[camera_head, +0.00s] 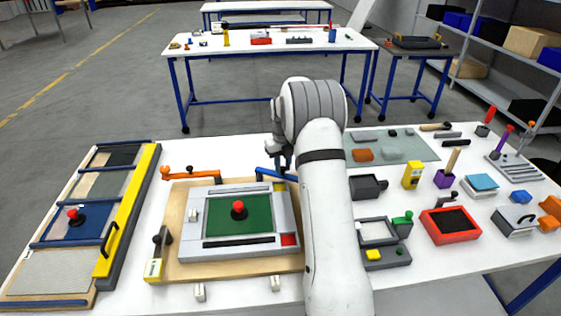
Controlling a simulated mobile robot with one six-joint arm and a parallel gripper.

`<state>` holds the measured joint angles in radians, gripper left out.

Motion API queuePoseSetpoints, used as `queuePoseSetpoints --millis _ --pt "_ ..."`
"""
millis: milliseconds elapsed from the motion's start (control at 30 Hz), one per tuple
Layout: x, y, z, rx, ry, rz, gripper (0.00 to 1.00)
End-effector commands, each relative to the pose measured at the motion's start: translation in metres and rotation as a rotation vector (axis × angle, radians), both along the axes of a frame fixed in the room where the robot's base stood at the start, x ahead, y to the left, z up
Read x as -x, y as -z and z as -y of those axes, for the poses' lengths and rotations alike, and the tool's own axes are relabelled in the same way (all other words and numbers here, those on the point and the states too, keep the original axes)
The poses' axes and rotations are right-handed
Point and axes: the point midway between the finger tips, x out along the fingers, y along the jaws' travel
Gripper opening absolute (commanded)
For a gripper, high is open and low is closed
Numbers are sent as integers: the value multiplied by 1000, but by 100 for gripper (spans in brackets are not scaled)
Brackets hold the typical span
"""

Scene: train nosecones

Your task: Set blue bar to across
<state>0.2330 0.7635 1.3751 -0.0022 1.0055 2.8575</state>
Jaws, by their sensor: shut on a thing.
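The blue bar (268,174) is at the back right of the wooden board (171,215), beside the grey frame with the green panel (258,228). It lies roughly sideways in the picture, slightly slanted, and its right part is hidden by my gripper and arm. My gripper (284,166) points down at the bar's right part and is shut on it; the fingertips are small and partly hidden by my arm. An orange bar (200,175) lies roughly sideways at the back left of the same board.
A red knob (238,208) stands on the green panel. A yellow-edged rack (129,205) stands to the left. Right of my arm are a red box (448,224), a grey box (367,187) and several tools. My arm hides the board's right side.

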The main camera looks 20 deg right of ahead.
Motion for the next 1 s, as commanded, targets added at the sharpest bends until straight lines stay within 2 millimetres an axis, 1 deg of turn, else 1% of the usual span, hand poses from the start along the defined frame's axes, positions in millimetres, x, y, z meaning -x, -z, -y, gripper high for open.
queuePoseSetpoints --millis 33,300,633,1000 --pt "1 -6 1 0 21 1 0" --pt "7 -8 -3 -4 102 0 0" --pt "12 -4 -6 -7 159 0 0" --pt "13 1 -4 -16 171 0 0"
